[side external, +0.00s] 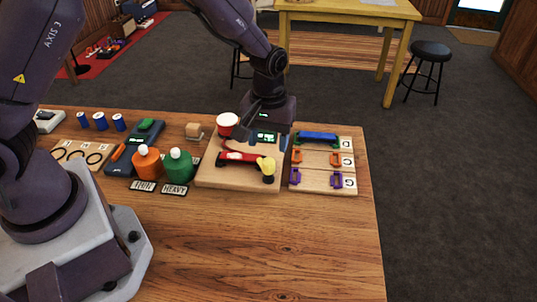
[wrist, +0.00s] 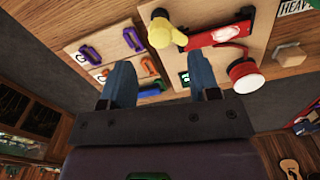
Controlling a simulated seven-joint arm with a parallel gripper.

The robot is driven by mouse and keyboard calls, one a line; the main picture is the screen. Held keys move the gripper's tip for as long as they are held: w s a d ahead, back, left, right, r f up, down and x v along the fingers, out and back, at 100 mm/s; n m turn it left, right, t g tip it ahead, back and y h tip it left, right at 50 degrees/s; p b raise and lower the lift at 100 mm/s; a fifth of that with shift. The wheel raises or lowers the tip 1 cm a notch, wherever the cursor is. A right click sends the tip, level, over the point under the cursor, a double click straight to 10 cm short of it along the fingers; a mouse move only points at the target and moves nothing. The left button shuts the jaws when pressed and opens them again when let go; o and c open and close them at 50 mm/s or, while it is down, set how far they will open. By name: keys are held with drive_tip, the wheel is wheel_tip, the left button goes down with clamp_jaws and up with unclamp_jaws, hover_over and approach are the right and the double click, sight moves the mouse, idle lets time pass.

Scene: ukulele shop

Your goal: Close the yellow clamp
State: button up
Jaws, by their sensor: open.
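The yellow clamp (side external: 267,167) stands at the front right of a wooden board (side external: 225,182), at the end of a red bar. In the wrist view the yellow clamp (wrist: 162,34) is at top centre, beyond and between my fingertips and apart from them. I cannot tell clearly how far its handle is turned. My gripper (side external: 267,139) hangs over the back right of the board, behind the clamp. In the wrist view my gripper (wrist: 161,76) shows two blue fingers spread wide, with nothing held between them. The arm hides part of the board's back edge.
A red-rimmed white round piece (side external: 228,120) stands at the board's back left. To the right is a rack (side external: 322,172) with blue, orange and purple pieces. Orange (side external: 147,163) and green (side external: 178,166) bottles stand left of the board. The table front (side external: 240,245) is clear.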

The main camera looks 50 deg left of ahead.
sight(268, 161)
wheel_tip(268, 161, up, 6)
drive_tip(key=shift+r, duration=0.2)
idle(0.3)
drive_tip(key=s+a+r+m+t, duration=0.2)
drive_tip(key=s+r+m, duration=0.1)
drive_tip(key=s+r, duration=0.5)
drive_tip(key=s+a+r+m+t, duration=0.2)
drive_tip(key=s+r, duration=0.6)
drive_tip(key=s, duration=0.4)
drive_tip(key=shift+s+a+r+m+t, duration=0.35)
drive_tip(key=shift+m+t, duration=0.45)
drive_tip(key=shift+m, duration=0.3)
